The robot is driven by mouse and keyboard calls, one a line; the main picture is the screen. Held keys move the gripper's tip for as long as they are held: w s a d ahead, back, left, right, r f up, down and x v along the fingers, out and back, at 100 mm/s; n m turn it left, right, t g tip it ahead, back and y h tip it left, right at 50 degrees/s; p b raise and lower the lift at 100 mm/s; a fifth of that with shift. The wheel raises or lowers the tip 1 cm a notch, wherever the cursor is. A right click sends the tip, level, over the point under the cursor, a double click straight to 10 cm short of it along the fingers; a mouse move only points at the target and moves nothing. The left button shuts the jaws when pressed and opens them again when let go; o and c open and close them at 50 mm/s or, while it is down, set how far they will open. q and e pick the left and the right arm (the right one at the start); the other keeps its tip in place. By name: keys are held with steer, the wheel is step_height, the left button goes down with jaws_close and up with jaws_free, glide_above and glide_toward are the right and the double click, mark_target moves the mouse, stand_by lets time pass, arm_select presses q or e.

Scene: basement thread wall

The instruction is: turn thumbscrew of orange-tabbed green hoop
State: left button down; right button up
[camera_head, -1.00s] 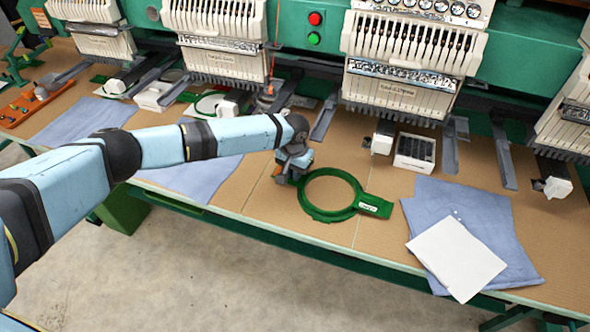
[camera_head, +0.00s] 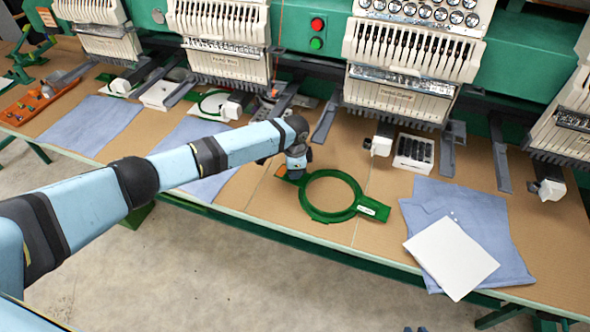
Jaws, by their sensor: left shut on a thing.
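The green hoop (camera_head: 312,213) lies flat on the brown tabletop, with a green arm and a white label (camera_head: 367,210) at its right end. A small orange tab (camera_head: 280,171) shows at its upper left end. My left gripper (camera_head: 295,174) points down at that upper left end and is shut there, on what looks like the thumbscrew. The fingertips and the thumbscrew are hidden by the gripper and wrist, so I cannot see the screw itself. My right gripper is not in view.
Blue cloths (camera_head: 470,220) with a white sheet (camera_head: 451,258) lie to the right of the hoop. Another blue cloth (camera_head: 205,140) lies under my left arm. Embroidery heads (camera_head: 403,92) stand along the back. A box with black items (camera_head: 413,153) sits behind the hoop. An orange tray (camera_head: 35,100) is far left.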

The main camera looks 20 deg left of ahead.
arm_select(q)
steer(key=m, duration=0.3)
steer(key=shift+w, duration=0.15)
stand_by(1.1)
steer(key=c, duration=1.2)
jaws_free()
steer(key=shift+o, duration=0.2)
steer(key=shift+r, duration=0.1)
step_height(320, 180, up, 14)
steer(key=shift+b, duration=0.4)
steer(key=shift+f, duration=0.2)
